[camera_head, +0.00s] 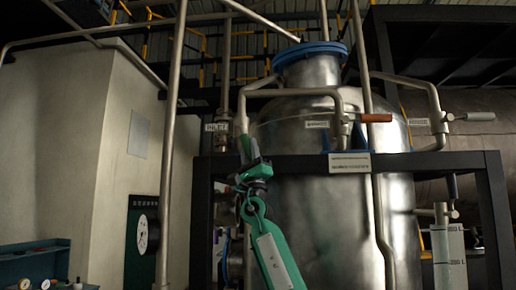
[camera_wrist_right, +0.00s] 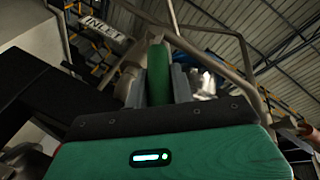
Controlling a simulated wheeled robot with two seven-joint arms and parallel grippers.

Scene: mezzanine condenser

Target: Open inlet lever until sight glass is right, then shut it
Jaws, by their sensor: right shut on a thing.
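The inlet lever has a green handle (camera_head: 245,146), below and right of a white INLET label (camera_head: 216,127). My right gripper (camera_head: 251,162) is shut on this handle. In the right wrist view the green handle (camera_wrist_right: 158,72) stands between the two grey fingers, with the INLET label (camera_wrist_right: 103,35) at upper left. A pale upright panel with small marks (camera_head: 449,258) at lower right may be the sight glass; its level is too small and dim to read. My left gripper is out of view.
A large steel vessel (camera_head: 320,220) stands behind a dark frame (camera_head: 290,166). A round dial (camera_head: 142,235) is at left. Vertical pipes pass close to my right arm.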

